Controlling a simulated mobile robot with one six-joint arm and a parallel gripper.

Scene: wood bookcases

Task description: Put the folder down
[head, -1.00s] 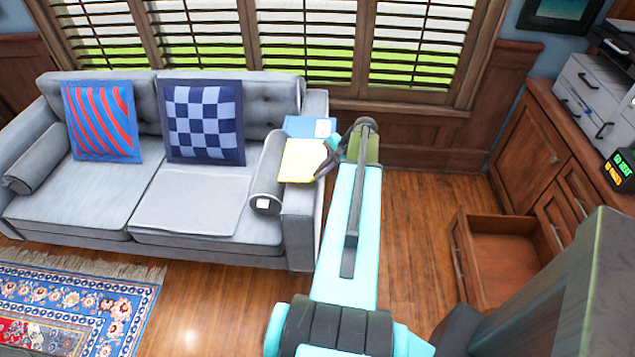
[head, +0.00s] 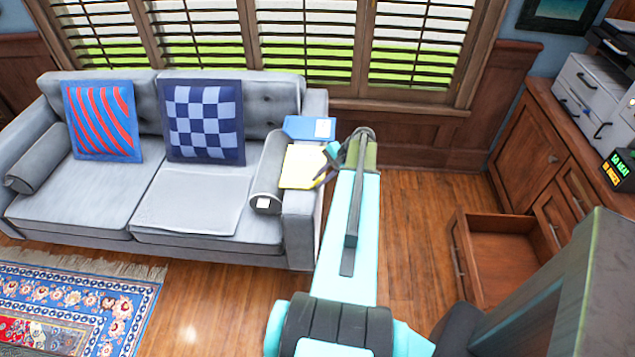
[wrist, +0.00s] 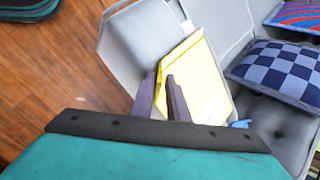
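A yellow folder (head: 302,168) is at the grey sofa's right armrest (head: 300,225), beside the bolster. It also shows in the wrist view (wrist: 205,85), with its face toward the camera. My gripper (head: 325,172) is at the folder's right edge. In the wrist view my two dark fingers (wrist: 162,80) are close together at the folder's near edge, and they appear shut on it. Whether the folder touches the armrest beneath is hard to tell.
A blue item (head: 305,128) with a pale label lies behind the yellow folder. A grey bolster (head: 267,175) and a checkered cushion (head: 204,122) are on the sofa. An open drawer (head: 500,260) juts out at right. Wood floor between is clear.

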